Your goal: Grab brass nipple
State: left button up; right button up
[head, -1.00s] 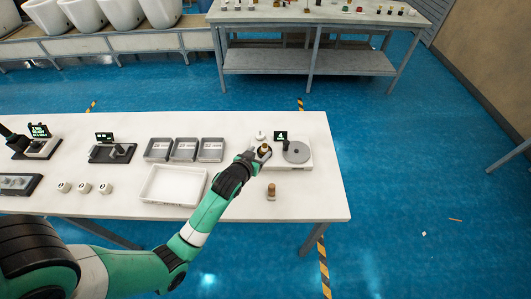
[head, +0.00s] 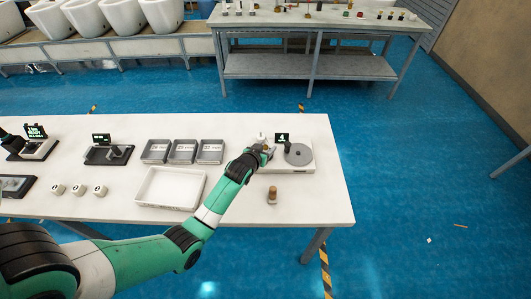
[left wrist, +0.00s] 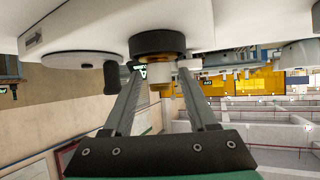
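A small brass-coloured piece, likely the brass nipple (left wrist: 160,67), shows between my left fingers in the left wrist view, against a black ring (left wrist: 157,44) on a white device. In the head view my left gripper (head: 266,150) is at the left part of that white device (head: 290,168) and largely hides the piece. The left wrist view shows my left gripper (left wrist: 160,76) with its two fingers apart, one on each side of the piece, with gaps visible. My right gripper is not in view.
The device carries a grey disc (head: 299,154), a black knob and a small screen (head: 282,138). A brown-topped piece (head: 272,194) stands in front of it. A white tray (head: 170,188) and grey bins (head: 182,151) are to the left. The table's right end is clear.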

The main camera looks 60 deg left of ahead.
aim_at(266, 146)
pick_arm(q)
grip_shut()
jog(key=shift+r, duration=0.15)
jog(key=shift+r, duration=0.25)
notch_tip(266, 146, up, 3)
jog(key=shift+f+p, duration=0.2)
jog(key=shift+p, duration=0.55)
jog(key=s+d+r+p, duration=0.5)
jog(key=d+r+p, duration=0.4)
jog(key=d, duration=0.4)
jog(key=shift+r+p, duration=0.35)
jog(key=shift+p, duration=0.55)
